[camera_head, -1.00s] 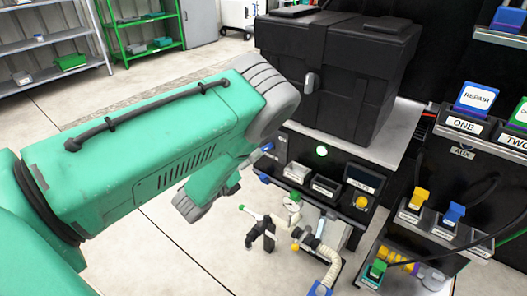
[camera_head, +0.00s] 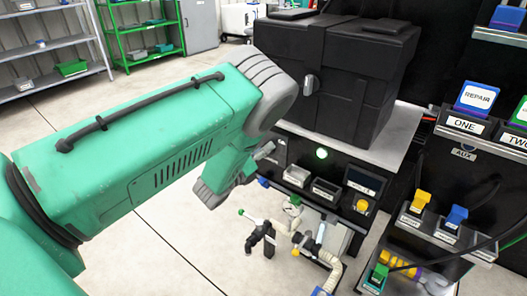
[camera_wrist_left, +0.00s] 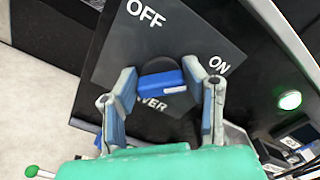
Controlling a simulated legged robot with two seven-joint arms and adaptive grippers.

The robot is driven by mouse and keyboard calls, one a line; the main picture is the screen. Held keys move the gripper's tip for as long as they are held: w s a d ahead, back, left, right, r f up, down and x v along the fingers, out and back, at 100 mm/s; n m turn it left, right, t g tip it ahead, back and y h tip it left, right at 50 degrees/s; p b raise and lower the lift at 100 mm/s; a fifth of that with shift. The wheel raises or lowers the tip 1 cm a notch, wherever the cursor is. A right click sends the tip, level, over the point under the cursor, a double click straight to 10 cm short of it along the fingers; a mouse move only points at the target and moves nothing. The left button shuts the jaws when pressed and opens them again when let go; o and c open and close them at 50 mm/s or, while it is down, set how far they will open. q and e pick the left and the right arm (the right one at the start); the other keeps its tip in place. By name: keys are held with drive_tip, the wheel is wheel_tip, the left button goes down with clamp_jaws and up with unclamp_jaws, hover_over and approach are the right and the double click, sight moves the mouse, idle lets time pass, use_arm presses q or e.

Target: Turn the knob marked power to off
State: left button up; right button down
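The blue power knob (camera_wrist_left: 160,88) shows in the left wrist view on a dark label plate (camera_wrist_left: 110,65). OFF stands at the plate's upper left, ON at its right, and the partly hidden word ending in WER below the knob. The knob's bar lies nearly level in this view, with a small white mark at its lower right. My left gripper (camera_wrist_left: 160,90) is open, with one finger on each side of the knob. I cannot tell whether the fingers touch it. In the head view my left gripper (camera_head: 265,150) is at the black panel's left side, and the knob is hidden. My right gripper is not seen.
A lit green lamp (camera_head: 322,153) is on the panel front, right of my gripper. A large black case (camera_head: 345,65) sits above on a grey top (camera_head: 395,145). Hoses and small fittings (camera_head: 290,225) lie below. Labelled modules and a cable stand at the right.

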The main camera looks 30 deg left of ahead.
use_arm(q)
drive_tip(key=shift+n, duration=0.4)
drive_tip(key=n, duration=0.2)
drive_tip(key=n+p, duration=0.1)
drive_tip(key=shift+s+a+f+n+p, duration=0.1)
drive_tip(key=shift+a+f+n+p, duration=0.05)
drive_tip(key=shift+n+p, duration=0.2)
drive_tip(key=n, duration=0.2)
drive_tip(key=n+p, duration=0.1)
drive_tip(key=n, duration=0.2)
drive_tip(key=shift+f+n+p, duration=0.2)
drive_tip(key=shift+n+p, duration=0.05)
drive_tip(key=shift+p, duration=0.05)
drive_tip(key=n+p, duration=0.1)
drive_tip(key=n, duration=0.3)
drive_tip(key=shift+f, duration=0.2)
drive_tip(key=shift+s+f+n+p, duration=0.15)
drive_tip(key=shift+n+p, duration=0.4)
drive_tip(key=shift+n, duration=1.45)
drive_tip(key=shift+f, duration=0.1)
drive_tip(key=o, duration=1.1)
drive_tip(key=shift+o, duration=0.2)
